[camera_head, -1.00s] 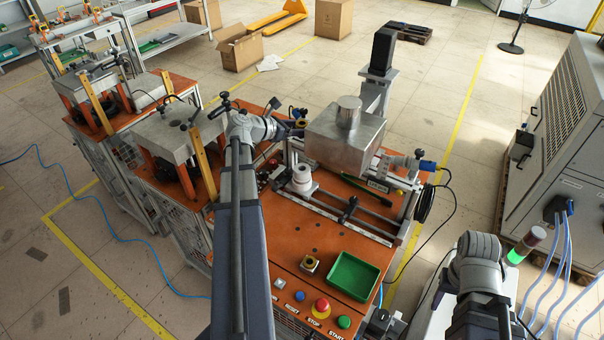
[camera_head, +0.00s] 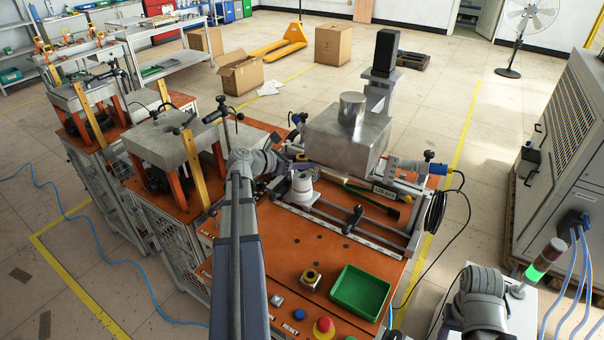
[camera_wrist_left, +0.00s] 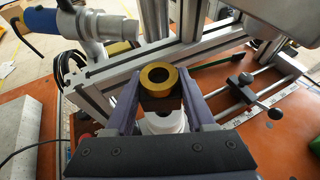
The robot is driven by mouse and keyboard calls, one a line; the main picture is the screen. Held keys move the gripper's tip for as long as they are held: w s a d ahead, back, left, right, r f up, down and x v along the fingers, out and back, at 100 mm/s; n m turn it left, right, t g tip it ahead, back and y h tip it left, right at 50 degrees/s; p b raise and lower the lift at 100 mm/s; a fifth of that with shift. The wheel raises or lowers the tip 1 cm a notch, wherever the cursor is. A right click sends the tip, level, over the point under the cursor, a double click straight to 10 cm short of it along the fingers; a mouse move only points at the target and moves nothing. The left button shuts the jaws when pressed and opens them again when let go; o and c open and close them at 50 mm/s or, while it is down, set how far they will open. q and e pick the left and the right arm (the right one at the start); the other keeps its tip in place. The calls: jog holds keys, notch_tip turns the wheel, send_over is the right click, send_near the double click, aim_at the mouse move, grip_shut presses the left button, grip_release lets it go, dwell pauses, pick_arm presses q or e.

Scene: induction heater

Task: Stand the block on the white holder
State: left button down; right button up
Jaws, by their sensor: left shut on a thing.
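The block (camera_wrist_left: 160,98) is dark with a gold ring on top. My left gripper (camera_wrist_left: 158,104) is shut on it, one finger on each side, and holds it upright. The white holder (camera_wrist_left: 166,124) shows just below the block in the left wrist view, partly hidden by the block and the fingers. In the head view the white holder (camera_head: 302,188) stands on the orange bench, with my left gripper (camera_head: 298,165) and the block right above it. I cannot tell whether block and holder touch. My right gripper is out of view; only part of that arm shows at the lower right.
A metal box (camera_head: 345,140) with a cylinder on top stands close behind the holder. Rails and a clamp (camera_head: 353,220) lie to its right. A green tray (camera_head: 361,291) and a similar gold-ringed piece (camera_head: 311,279) sit at the bench front, near the buttons.

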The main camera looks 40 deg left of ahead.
pick_arm(q)
jog(key=shift+f+b, duration=1.3)
jog(key=shift+f, duration=0.4)
jog(key=shift+f, duration=0.2)
jog(key=c, duration=0.5)
grip_release()
jog(key=shift+r, duration=0.15)
jog(key=shift+s+r, duration=0.2)
jog(key=shift+p+v, duration=2.3)
jog(key=shift+v, duration=3.5)
